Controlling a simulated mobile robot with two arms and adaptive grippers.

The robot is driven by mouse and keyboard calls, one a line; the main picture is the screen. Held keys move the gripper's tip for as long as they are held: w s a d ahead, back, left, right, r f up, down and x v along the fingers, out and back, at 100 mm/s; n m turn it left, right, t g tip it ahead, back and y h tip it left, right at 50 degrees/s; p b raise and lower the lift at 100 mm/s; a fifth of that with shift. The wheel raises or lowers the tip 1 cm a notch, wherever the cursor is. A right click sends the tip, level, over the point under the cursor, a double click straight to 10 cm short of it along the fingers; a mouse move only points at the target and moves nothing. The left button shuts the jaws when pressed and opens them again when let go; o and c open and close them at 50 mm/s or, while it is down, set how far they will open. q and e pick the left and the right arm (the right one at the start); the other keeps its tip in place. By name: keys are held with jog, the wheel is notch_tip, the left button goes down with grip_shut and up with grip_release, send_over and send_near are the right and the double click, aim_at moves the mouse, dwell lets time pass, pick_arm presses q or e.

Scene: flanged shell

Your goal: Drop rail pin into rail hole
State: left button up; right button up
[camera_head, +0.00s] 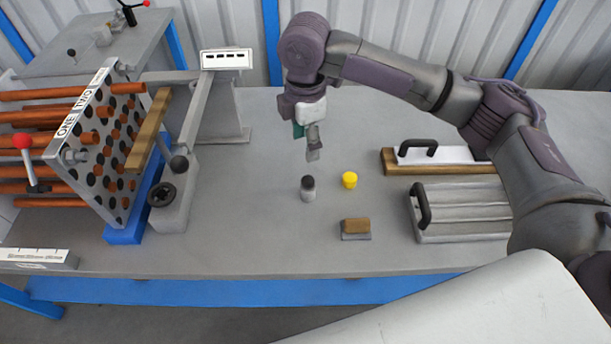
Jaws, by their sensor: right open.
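My right gripper (312,150) points down above the middle of the table. It is open, and nothing shows between its fingers. Below it a small grey cylinder with a black top (308,190) stands upright on the table, apart from the fingers. A yellow round piece (349,180) sits just to its right. I cannot tell for certain which small piece is the rail pin. A sloping grey rail (197,112) runs beside the tube fixture at left; its hole cannot be made out. My left gripper is out of view.
The perforated plate (116,190) with several copper tubes (38,117) stands at left. A wood-topped block (355,228) lies in front. A grey plate with a black handle (460,212) and a white one on wood (447,154) lie right. The table middle (260,200) is clear.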

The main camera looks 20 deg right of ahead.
send_over(306, 178)
jog(key=f, duration=0.7)
jog(key=shift+s+a+f, duration=0.1)
jog(key=shift+s+f, duration=0.15)
jog(key=shift+f, duration=0.15)
jog(key=f+p, duration=0.1)
jog(key=f, duration=0.4)
jog(key=shift+w+f, duration=0.1)
jog(key=shift+w, duration=0.1)
grip_shut()
